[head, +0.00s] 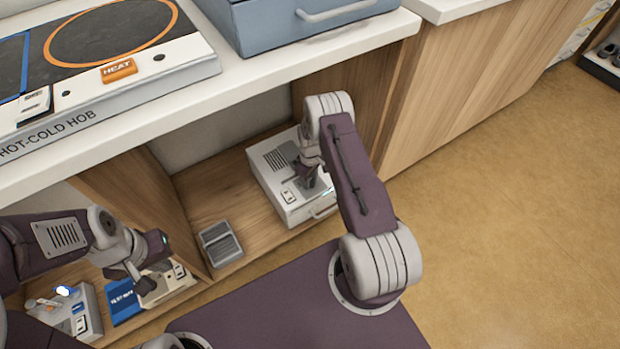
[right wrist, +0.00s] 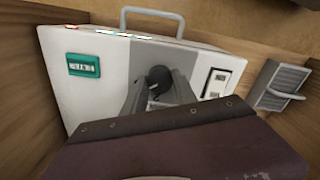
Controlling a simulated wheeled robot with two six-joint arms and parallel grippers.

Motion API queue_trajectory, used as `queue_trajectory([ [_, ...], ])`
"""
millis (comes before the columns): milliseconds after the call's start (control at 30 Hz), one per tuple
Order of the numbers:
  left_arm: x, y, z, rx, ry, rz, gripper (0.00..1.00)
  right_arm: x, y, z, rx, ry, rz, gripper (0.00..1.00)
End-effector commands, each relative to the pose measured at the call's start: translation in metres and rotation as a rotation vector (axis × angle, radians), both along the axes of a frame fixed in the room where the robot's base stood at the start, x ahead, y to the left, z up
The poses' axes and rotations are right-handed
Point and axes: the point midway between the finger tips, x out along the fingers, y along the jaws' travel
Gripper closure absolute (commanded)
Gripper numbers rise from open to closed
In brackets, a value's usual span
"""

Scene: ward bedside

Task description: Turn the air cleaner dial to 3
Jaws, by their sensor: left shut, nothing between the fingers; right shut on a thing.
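The air cleaner (head: 265,158) is a white box with a slotted grille, standing on the low wooden shelf. The right wrist view also shows the air cleaner (right wrist: 95,95), with a green FILTER label, a switch panel and a handle. Its dark round dial (right wrist: 157,76) sits on a grey patch between the label and the panel. My right gripper (head: 308,182) is over the top and shut on the dial, its fingers on either side in the right wrist view (right wrist: 155,98). The dial's setting cannot be read. My left gripper (head: 143,278) is shut and empty, far to the left.
A grey pedal-like device (head: 221,243) lies left of the air cleaner. A blue box (head: 124,300) and a small grey device (head: 68,315) sit below my left arm. The hot-cold hob (head: 110,90) and a blue-grey case (head: 270,25) stand on the counter above.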

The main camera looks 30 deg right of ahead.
Motion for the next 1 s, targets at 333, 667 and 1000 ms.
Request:
queue_trajectory([
  [333, 0.0000, 0.0000, 0.0033, 0.000, 0.000, 0.000, 1.00, -0.0004, -0.0004, 0.0002, 0.000, 0.001, -0.123, 1.00],
  [667, 0.0000, 0.0000, 0.0036, 0.000, 0.000, 0.000, 1.00, -0.0004, -0.0004, 0.0000, 0.000, 0.001, -0.147, 1.00],
  [1000, 0.0000, 0.0000, 0.0036, 0.000, 0.000, 0.000, 1.00, -0.0003, -0.0003, 0.0000, 0.000, 0.001, -0.146, 0.45],
])
